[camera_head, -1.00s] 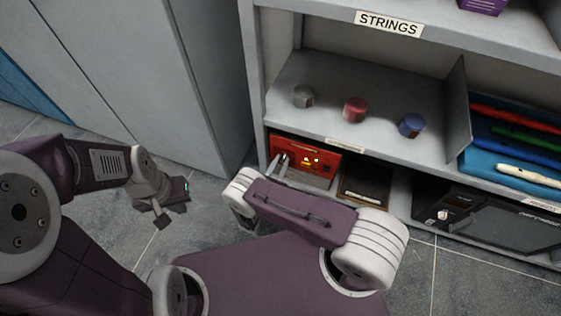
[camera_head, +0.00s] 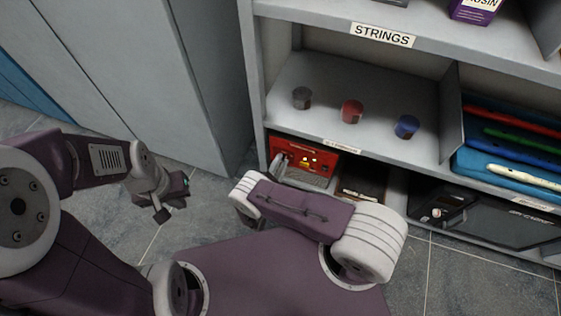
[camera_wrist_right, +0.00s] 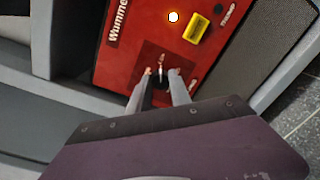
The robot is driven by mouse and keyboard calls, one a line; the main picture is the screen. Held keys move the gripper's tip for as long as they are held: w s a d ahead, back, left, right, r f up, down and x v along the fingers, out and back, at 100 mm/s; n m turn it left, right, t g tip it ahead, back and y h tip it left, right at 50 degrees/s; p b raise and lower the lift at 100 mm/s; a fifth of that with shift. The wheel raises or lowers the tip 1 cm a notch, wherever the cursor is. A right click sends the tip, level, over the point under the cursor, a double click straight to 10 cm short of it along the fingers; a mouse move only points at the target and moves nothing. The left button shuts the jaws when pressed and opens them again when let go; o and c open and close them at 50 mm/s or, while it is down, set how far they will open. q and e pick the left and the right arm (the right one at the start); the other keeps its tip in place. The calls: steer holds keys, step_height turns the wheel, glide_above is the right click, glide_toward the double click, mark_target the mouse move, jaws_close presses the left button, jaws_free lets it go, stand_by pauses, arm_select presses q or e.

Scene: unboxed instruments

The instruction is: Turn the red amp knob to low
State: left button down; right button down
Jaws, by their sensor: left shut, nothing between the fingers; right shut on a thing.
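The red amp (camera_head: 305,152) stands on the low shelf of the rack, its red control panel facing out with small lights on it. In the right wrist view its red panel (camera_wrist_right: 140,45) fills the upper middle, with a white light and a yellow switch. My right gripper (camera_wrist_right: 162,74) reaches to this panel and is shut on a small dark knob (camera_wrist_right: 160,79), mostly hidden between the fingers. In the head view my right gripper (camera_head: 281,161) is at the amp's left front. My left gripper (camera_head: 168,207) is shut and empty, away from the shelf at left.
Grey, red (camera_head: 352,111) and blue (camera_head: 407,126) round pots stand on the shelf above. A dark amp (camera_head: 485,222) is at right, a blue tray (camera_head: 505,165) with coloured flutes above it. A grey cabinet (camera_head: 150,80) stands left of the rack.

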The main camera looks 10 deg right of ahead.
arm_select(q)
steer(key=shift+r, duration=0.2)
arm_select(e)
steer(key=shift+m, duration=0.5)
steer(key=c, duration=1.2)
jaws_free()
arm_select(q)
steer(key=shift+f, duration=0.1)
